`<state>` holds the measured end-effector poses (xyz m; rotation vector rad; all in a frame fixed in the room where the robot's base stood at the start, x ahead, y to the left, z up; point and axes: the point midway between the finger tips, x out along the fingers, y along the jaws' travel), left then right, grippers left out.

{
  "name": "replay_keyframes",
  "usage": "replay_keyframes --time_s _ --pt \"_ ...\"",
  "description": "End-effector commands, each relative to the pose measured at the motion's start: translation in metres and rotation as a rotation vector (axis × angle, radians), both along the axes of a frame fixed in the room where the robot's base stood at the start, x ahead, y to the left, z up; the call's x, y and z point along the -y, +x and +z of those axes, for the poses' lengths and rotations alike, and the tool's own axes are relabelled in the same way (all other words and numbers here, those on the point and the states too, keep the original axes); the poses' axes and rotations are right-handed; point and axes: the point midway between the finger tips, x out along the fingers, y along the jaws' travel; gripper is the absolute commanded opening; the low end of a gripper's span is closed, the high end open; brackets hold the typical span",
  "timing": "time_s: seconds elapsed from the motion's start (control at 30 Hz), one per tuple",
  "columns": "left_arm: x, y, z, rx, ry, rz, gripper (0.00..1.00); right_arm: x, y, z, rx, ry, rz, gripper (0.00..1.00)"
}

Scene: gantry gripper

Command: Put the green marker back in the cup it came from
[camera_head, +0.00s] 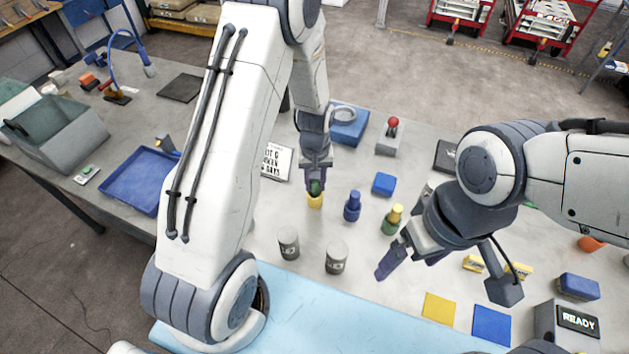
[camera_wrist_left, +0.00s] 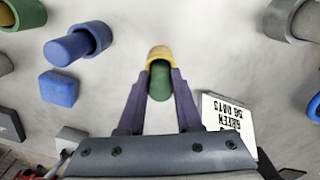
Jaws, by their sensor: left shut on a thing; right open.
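My left gripper (camera_head: 318,182) is shut on the green marker (camera_head: 316,187), with its fingers pointing down. The marker also shows between the fingers in the left wrist view (camera_wrist_left: 159,82). Its lower end is at the mouth of the yellow cup (camera_head: 315,201), and the cup's rim (camera_wrist_left: 159,52) shows around it; how deep it sits I cannot tell. A blue cup (camera_head: 351,214) to the right holds a blue marker. A green cup (camera_head: 390,227) further right holds a yellow marker. My right gripper (camera_head: 411,262) is open and empty, near the green cup.
Two grey cans (camera_head: 289,243) (camera_head: 336,257) stand in front of the cups. A white sign (camera_head: 277,162) stands left of the yellow cup. A blue block (camera_head: 383,184) and a red-knobbed box (camera_head: 390,139) are behind. A blue tray (camera_head: 140,181) lies at left.

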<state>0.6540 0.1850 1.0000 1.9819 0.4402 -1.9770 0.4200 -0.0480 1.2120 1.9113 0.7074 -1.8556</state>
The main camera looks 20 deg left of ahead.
Motion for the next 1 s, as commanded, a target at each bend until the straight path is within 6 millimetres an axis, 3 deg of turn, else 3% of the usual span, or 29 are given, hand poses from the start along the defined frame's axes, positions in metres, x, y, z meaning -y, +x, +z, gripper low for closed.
replay_keyframes --time_s 0.03,0.07,0.13,0.57,0.77,1.0 --pt "0.000 0.000 -0.003 0.000 0.000 0.000 0.00 0.000 0.000 -0.003 0.000 0.000 0.000 0.92" --pt "0.000 0.000 -0.003 0.000 0.000 0.000 0.37 0.000 0.000 -0.003 0.000 0.000 -0.001 0.92" --pt "0.000 0.000 -0.002 0.000 0.000 0.000 0.63 0.000 0.000 -0.002 0.000 0.000 -0.001 0.92" --pt "0.000 0.000 0.005 0.001 0.000 0.000 0.63 0.000 0.000 0.000 0.000 0.000 0.000 0.92" --pt "0.000 0.001 0.034 0.007 0.000 0.000 0.63 0.000 0.000 -0.012 0.000 0.000 -0.002 0.92" --pt "0.000 0.001 0.084 0.008 0.000 0.000 0.63 0.000 0.000 -0.025 0.000 0.000 -0.004 0.92"
